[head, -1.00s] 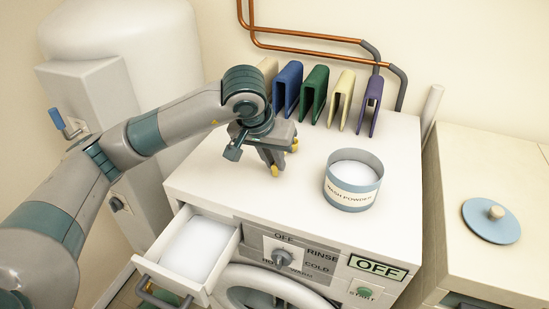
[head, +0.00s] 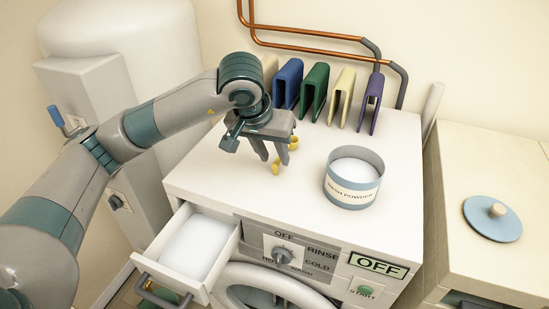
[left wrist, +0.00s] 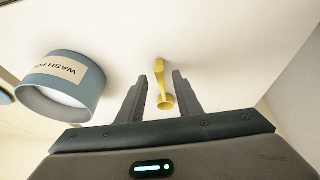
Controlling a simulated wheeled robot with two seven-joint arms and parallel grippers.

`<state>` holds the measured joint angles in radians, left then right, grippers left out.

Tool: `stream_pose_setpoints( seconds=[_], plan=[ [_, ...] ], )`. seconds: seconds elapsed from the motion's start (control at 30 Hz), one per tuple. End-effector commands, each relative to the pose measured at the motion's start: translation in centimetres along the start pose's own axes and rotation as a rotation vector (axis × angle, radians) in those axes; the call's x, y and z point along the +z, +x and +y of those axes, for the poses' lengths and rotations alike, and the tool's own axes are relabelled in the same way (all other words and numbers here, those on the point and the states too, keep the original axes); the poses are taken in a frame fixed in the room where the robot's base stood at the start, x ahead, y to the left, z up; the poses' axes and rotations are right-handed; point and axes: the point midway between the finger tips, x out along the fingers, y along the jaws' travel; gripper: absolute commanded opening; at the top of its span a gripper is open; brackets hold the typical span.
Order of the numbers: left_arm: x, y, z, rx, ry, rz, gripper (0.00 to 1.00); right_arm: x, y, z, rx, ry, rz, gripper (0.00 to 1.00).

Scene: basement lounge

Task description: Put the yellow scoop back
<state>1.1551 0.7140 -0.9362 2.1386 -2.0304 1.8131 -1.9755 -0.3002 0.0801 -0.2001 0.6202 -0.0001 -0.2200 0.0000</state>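The yellow scoop (head: 277,167) is on the white top of the washing machine (head: 225,180), partly hidden by my left gripper in the head view. My left gripper (head: 270,155) points down over it, fingers apart. In the left wrist view, the scoop (left wrist: 160,75) lies between the two open fingers (left wrist: 162,98), with a visible gap on each side. The blue-grey wash powder tub (head: 352,195) stands open to the right of the gripper, with white powder inside. My right gripper is not in view.
A powder-filled drawer (head: 146,262) is pulled out at the machine's front left. Blue (head: 287,83), green (head: 314,90), cream and purple folded pieces stand along the back. A blue lid (head: 491,219) with a knob lies on the right cabinet. The machine top's front is clear.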

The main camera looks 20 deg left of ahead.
Motion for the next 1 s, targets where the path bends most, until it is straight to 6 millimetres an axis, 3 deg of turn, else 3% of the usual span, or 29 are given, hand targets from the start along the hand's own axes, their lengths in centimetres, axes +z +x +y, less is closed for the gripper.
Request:
stream_pose_setpoints(
  seconds=[0.53, 0.7, 1.0],
  plan=[
    [0.0, -8.7, 0.0, 0.000, 0.000, 0.004, 0.32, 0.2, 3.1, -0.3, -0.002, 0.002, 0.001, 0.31],
    [0.0, -10.0, 0.0, 0.001, 0.001, 0.001, 0.32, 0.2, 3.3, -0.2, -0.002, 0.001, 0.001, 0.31],
    [0.0, -10.3, 0.0, 0.000, 0.000, 0.000, 0.32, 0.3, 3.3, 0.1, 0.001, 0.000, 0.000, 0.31]
  ],
)
